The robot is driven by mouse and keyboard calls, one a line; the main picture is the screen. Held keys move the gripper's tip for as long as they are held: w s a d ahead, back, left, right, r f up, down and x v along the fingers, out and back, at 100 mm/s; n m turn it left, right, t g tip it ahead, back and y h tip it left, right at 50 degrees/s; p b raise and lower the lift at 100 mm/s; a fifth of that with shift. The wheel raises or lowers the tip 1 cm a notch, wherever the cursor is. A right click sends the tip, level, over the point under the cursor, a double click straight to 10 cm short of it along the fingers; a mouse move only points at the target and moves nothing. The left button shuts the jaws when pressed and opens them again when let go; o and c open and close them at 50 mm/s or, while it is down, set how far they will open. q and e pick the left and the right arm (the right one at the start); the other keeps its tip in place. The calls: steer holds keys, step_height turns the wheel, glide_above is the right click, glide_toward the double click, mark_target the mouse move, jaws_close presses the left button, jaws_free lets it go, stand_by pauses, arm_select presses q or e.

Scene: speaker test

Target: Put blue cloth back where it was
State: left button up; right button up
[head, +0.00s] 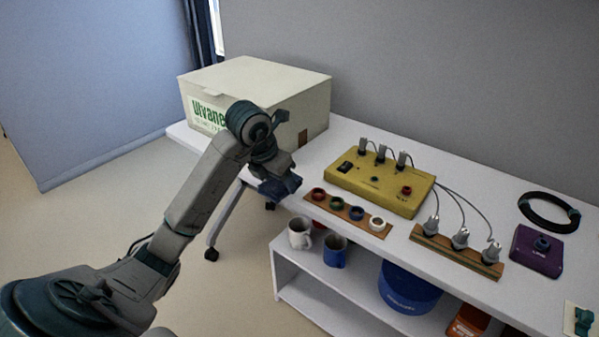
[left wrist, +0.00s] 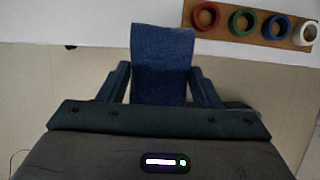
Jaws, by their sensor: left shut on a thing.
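The blue cloth (left wrist: 162,62) is between the fingers of my left gripper (left wrist: 163,88) in the left wrist view. The gripper is shut on it. In the head view the cloth (head: 280,187) is a small dark blue patch under my left gripper (head: 278,180), at the front edge of the white table (head: 345,145). I cannot tell whether the cloth touches the table. My right gripper is not in view.
A large white box (head: 265,85) stands behind my left gripper. A board with several coloured rings (head: 347,208) lies to its right, then a yellow device (head: 380,182) with wires. Mugs (head: 334,251) and a blue tub (head: 405,290) stand on the lower shelf.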

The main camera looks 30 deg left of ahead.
arm_select(q)
glide_above(302, 171)
steer(key=s, duration=0.1)
steer(key=shift+s+f, duration=0.2)
steer(key=shift+f, duration=0.5)
steer(key=shift+a+f, duration=0.1)
steer(key=shift+f, duration=1.7)
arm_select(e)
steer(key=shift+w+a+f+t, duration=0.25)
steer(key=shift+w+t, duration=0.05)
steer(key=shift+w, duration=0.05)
arm_select(q)
steer(key=shift+b, duration=0.3)
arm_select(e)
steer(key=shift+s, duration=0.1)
arm_select(q)
steer(key=o, duration=0.9)
steer(key=shift+f, duration=0.1)
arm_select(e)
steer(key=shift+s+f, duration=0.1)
